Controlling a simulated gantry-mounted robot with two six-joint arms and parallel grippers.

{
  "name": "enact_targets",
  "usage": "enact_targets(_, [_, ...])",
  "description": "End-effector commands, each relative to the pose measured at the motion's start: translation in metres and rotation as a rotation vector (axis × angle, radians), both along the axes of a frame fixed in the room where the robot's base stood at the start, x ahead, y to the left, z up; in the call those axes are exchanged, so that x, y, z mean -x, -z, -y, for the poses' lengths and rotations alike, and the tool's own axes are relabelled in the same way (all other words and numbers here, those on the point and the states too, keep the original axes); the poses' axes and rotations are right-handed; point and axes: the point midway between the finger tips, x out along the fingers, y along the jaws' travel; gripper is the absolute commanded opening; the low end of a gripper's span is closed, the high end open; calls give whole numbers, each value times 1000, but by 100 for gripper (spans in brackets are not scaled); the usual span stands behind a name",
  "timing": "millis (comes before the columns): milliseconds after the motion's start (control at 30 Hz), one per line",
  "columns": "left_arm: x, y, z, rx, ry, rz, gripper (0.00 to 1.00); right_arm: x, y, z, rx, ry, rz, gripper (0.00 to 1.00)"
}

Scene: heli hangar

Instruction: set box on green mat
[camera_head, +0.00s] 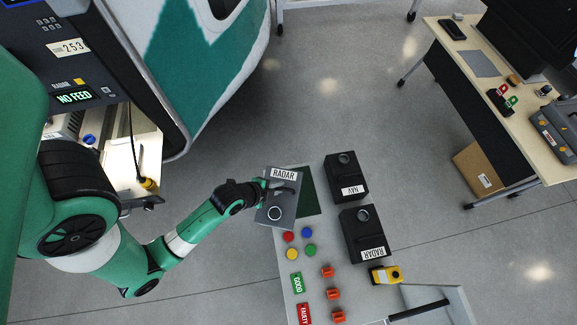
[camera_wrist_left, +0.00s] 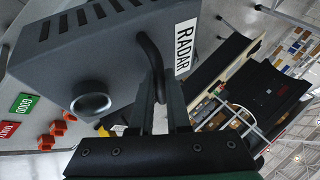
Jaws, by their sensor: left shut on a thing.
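A grey box labelled RADAR (camera_head: 274,212) is at the far left end of the cart top. My left gripper (camera_head: 265,187) is shut on the handle of this box. In the left wrist view the grey box (camera_wrist_left: 90,62) hangs by its dark handle between the fingers (camera_wrist_left: 160,100). The dark green mat (camera_head: 309,196) shows to the right of the box, which covers its left part and sticks out past the cart's left edge. I cannot tell how high the box is above the mat. My right gripper is not in view.
A black NAV box (camera_head: 345,172) and a black RADAR box (camera_head: 364,232) stand on the right side of the cart top (camera_head: 328,245). Coloured discs (camera_head: 307,233), orange parts (camera_head: 328,272) and GOOD (camera_head: 297,282) and FAULTY (camera_head: 304,313) labels lie nearer.

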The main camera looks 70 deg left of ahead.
Motion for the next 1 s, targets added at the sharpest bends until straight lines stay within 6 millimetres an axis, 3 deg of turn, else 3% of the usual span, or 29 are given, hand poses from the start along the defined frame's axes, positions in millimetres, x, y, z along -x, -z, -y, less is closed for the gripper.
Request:
enact_targets(467, [-55,37,-68,-5,-5,11,0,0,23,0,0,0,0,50])
enact_targets(600, [-68,66,-83,-5,-3,10,0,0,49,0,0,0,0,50])
enact_targets(833, [-82,87,-100,-4,-1,7,0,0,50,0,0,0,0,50])
enact_targets(1000, [-84,89,-103,-5,-1,9,0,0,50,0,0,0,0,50])
